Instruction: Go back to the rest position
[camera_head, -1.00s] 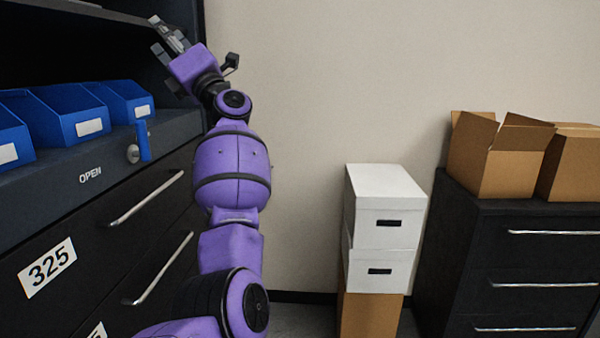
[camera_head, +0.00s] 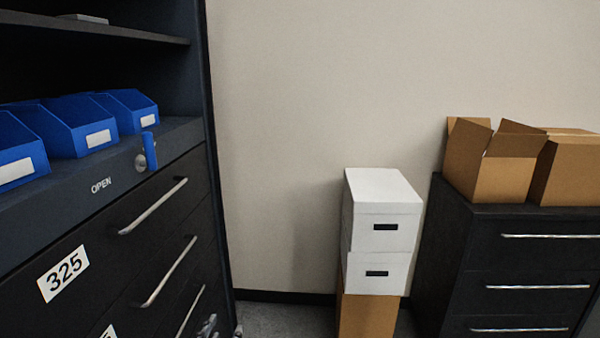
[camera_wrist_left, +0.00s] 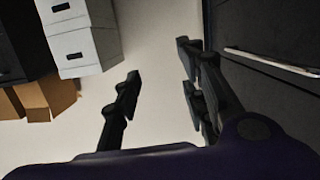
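My left gripper (camera_wrist_left: 160,85) shows in the left wrist view with its fingers spread and nothing between them. In the head view only its fingertips (camera_head: 208,327) show at the bottom edge, low beside the dark drawer cabinet (camera_head: 100,226); the rest of the left arm is out of view. My right gripper is in neither view.
Blue bins (camera_head: 82,125) sit on the cabinet's ledge, near a blue key or lever (camera_head: 150,150). Stacked white boxes (camera_head: 384,225) stand on a brown carton. Open cartons (camera_head: 490,165) top a black drawer unit (camera_head: 530,262). Bare wall lies between.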

